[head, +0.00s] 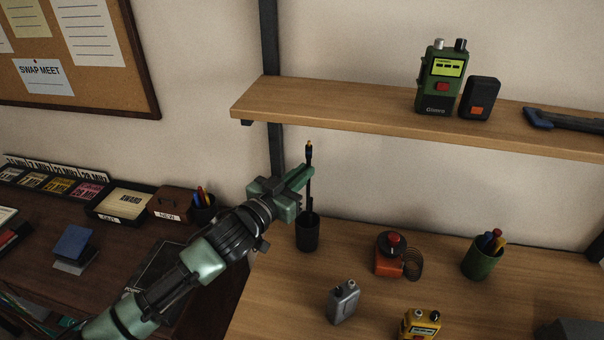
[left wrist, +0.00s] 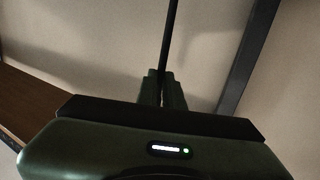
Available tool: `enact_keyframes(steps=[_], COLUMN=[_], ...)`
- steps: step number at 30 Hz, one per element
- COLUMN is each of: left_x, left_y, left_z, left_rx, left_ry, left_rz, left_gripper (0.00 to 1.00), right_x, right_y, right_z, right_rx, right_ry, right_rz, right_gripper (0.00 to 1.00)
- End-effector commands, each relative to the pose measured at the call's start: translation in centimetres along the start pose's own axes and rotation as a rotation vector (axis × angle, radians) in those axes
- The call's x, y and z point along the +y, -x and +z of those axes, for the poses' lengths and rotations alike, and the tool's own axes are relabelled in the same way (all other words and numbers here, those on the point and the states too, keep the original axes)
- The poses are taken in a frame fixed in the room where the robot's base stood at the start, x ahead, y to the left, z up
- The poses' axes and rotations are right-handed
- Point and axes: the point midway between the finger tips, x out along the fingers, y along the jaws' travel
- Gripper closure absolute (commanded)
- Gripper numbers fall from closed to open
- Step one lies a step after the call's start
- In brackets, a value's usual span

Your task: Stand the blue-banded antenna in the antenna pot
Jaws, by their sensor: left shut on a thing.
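A thin black antenna (head: 309,165) stands upright, with a small blue and yellowish part near its top. My left gripper (head: 305,178) is shut on its shaft. In the left wrist view the fingers (left wrist: 162,90) close around the dark shaft (left wrist: 170,40), which runs up out of the picture. A dark round pot (head: 308,236), seemingly the antenna pot, stands on the bench straight below the gripper. The antenna's lower part reaches down to the pot's mouth; whether its foot touches the bottom is hidden. My right gripper is in neither view.
A shelf (head: 350,112) behind carries a green radio (head: 441,80) and a black device (head: 480,99). Right of the pot are a red-orange item (head: 390,260), a green pen cup (head: 482,262), a grey device (head: 343,302) and a yellow one (head: 420,325). A dark upright post (head: 272,130) stands behind the gripper.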

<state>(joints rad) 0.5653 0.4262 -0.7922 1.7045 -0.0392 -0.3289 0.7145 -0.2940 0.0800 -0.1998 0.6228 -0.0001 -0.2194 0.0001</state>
Motion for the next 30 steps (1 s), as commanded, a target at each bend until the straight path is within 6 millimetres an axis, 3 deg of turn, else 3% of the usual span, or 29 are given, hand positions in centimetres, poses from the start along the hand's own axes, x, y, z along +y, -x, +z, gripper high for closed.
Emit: enact_keyframes(steps=[6,30], left_x=[0.0,0.0], left_y=[0.0,-0.1], left_z=[2.2,8.4], left_rx=[0.000,0.000], left_ry=[-0.001,0.002], left_rz=[0.000,0.000], left_gripper=[1.00,1.00], right_x=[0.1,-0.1], right_y=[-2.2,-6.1], right_z=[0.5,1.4], right_rx=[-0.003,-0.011], right_ry=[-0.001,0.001], right_rz=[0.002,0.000], right_gripper=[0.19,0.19])
